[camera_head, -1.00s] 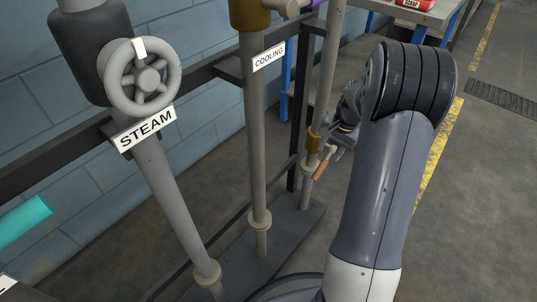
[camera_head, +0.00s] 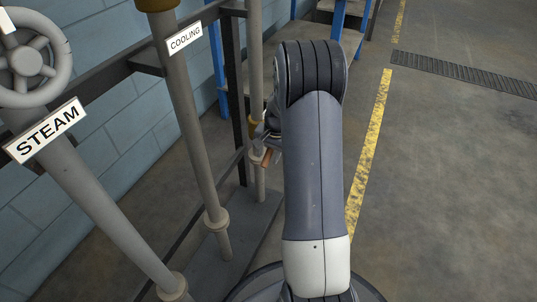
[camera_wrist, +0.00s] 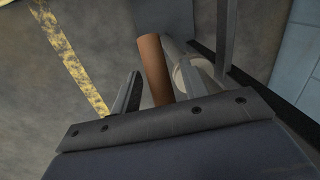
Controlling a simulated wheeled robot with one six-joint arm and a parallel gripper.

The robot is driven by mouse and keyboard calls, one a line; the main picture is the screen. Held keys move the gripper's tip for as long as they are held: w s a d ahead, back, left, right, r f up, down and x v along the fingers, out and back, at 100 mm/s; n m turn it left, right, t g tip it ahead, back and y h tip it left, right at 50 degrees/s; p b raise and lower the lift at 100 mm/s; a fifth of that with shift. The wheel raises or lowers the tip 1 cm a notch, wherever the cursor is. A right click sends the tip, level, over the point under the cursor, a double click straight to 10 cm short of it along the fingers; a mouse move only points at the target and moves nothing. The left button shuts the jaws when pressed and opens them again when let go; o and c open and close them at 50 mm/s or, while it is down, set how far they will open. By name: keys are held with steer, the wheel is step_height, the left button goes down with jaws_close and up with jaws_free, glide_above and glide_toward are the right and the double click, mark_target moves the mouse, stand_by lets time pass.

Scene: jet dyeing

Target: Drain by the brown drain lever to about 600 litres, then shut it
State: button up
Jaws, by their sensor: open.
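The brown drain lever (camera_wrist: 154,68) shows in the wrist view as a short copper-brown bar running between the two grey fingers of my gripper (camera_wrist: 164,80). The fingers are apart, one on each side of the bar, with a visible gap on the right; I cannot tell whether the left finger touches it. In the head view the lever (camera_head: 267,158) is a small brown piece at the lower part of a grey pipe (camera_head: 255,70). My gripper there is mostly hidden behind my arm. No litre reading is in view.
The cooling pipe (camera_head: 190,110) and the steam pipe (camera_head: 100,215) with its handwheel (camera_head: 28,62) stand to the left, before a blue block wall (camera_head: 110,60). Open floor with a yellow line (camera_head: 369,140) and a floor grate (camera_head: 465,78) lies to the right.

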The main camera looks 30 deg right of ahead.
mark_target(268, 154)
jaws_close()
stand_by(0.3)
steer(key=shift+r, duration=0.1)
steer(key=shift+r+y+p, duration=0.3)
steer(key=shift+r+p, duration=0.15)
steer(key=shift+p, duration=0.75)
steer(key=g+p, duration=0.1)
steer(key=p, duration=0.1)
steer(key=r+y+p, duration=0.1)
steer(key=p, duration=0.1)
steer(key=shift+s+a+r+g+y, duration=0.2)
steer(key=shift+a+g+y, duration=0.1)
steer(key=shift+g, duration=0.1)
steer(key=r+g+y+p, duration=0.1)
steer(key=y+p, duration=0.1)
steer(key=p, duration=0.1)
steer(key=shift+r+p, duration=0.1)
steer(key=shift+p, duration=0.25)
steer(key=shift+g, duration=0.3)
jaws_free()
